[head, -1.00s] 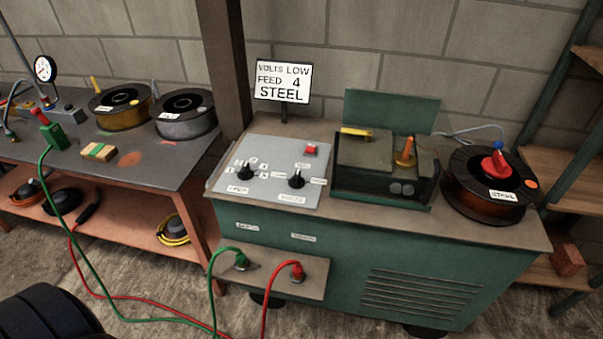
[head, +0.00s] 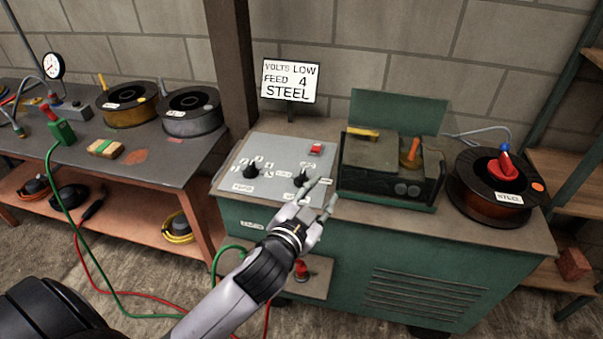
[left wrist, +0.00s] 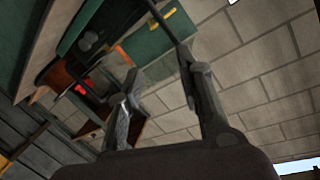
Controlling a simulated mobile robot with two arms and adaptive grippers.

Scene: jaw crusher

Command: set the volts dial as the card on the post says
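The card (head: 290,81) on the post reads VOLTS LOW, FEED 4, STEEL. The grey panel (head: 270,146) has two black dials. The left dial (head: 251,172) has numbers around it. The right dial (head: 301,180) has word labels at its sides, too small to read surely; it looks like the volts dial. My left gripper (head: 324,190) is open and empty, its fingertips just right of the right dial and partly over its surroundings. I cannot tell whether it touches. The fingers also show apart in the left wrist view (left wrist: 160,63). My right gripper is not in view.
A red switch (head: 316,149) is on the panel's upper right. The open green-lidded feeder box (head: 392,188) stands close right of my gripper, with a wire spool (head: 482,208) beyond it. Green and red cables hang at the front. A bench (head: 190,146) with spools stands left.

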